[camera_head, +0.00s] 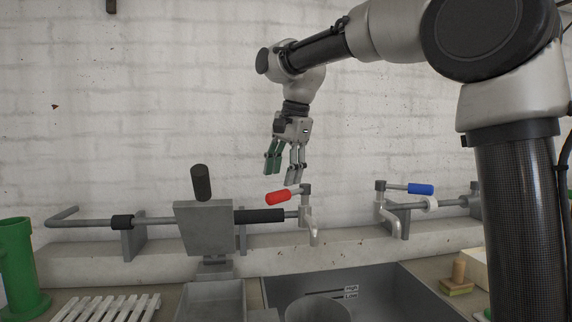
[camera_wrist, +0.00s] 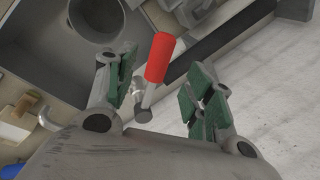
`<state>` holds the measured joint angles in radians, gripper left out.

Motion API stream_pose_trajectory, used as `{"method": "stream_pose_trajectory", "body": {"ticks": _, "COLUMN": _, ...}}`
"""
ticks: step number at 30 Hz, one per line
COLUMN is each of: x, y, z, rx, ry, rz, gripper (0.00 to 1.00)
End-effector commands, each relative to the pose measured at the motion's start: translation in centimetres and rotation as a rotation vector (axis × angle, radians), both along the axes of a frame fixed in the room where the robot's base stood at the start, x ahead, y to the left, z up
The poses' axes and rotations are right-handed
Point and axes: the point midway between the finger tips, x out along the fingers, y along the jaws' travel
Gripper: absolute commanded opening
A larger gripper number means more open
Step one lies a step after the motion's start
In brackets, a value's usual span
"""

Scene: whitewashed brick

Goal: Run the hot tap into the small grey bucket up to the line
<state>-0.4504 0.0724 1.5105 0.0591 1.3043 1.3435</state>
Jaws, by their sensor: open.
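The hot tap has a red handle (camera_head: 278,198) and a grey spout (camera_head: 314,236) over the sink (camera_head: 388,287). No water shows at the spout. The grey bucket (camera_head: 318,309) stands in the sink below it, cut off by the frame's lower edge. Black lines with "High" and "Low" labels (camera_head: 351,292) show just above its rim in the picture. My gripper (camera_head: 283,172) is open and empty, pointing down above the red handle. In the wrist view the red handle (camera_wrist: 159,57) appears between the green-padded fingers, with no clear contact.
A blue-handled tap (camera_head: 420,189) stands to the right on the same ledge. A grey plate assembly with a black knob (camera_head: 201,183) stands left of the red handle. A green cylinder (camera_head: 18,265), a white slatted rack (camera_head: 107,307) and a wooden-handled brush (camera_head: 457,280) lie around the sink.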

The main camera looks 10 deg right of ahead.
Motion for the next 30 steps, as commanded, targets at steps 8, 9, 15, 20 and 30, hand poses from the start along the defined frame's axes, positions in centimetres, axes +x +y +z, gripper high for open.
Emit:
{"method": "stream_pose_trajectory", "body": {"ticks": 8, "x": 0.8, "y": 0.6, "z": -4.3, "rx": -0.002, "ry": 0.002, "rz": 0.001, "gripper": 0.53}}
{"method": "stream_pose_trajectory", "body": {"ticks": 9, "x": 0.9, "y": 0.7, "z": -4.7, "rx": -0.001, "ry": 0.001, "rz": 0.001, "gripper": 0.53}}
{"method": "stream_pose_trajectory", "body": {"ticks": 15, "x": 1.1, "y": 0.9, "z": -5.7, "rx": -0.001, "ry": -0.001, "rz": 0.001, "gripper": 0.53}}
{"method": "stream_pose_trajectory", "body": {"ticks": 20, "x": 1.2, "y": 0.9, "z": -5.7, "rx": 0.000, "ry": -0.002, "rz": 0.001, "gripper": 0.53}}
{"method": "stream_pose_trajectory", "body": {"ticks": 30, "x": 1.2, "y": 0.8, "z": -5.7, "rx": 0.000, "ry": -0.002, "rz": 0.001, "gripper": 0.01}}
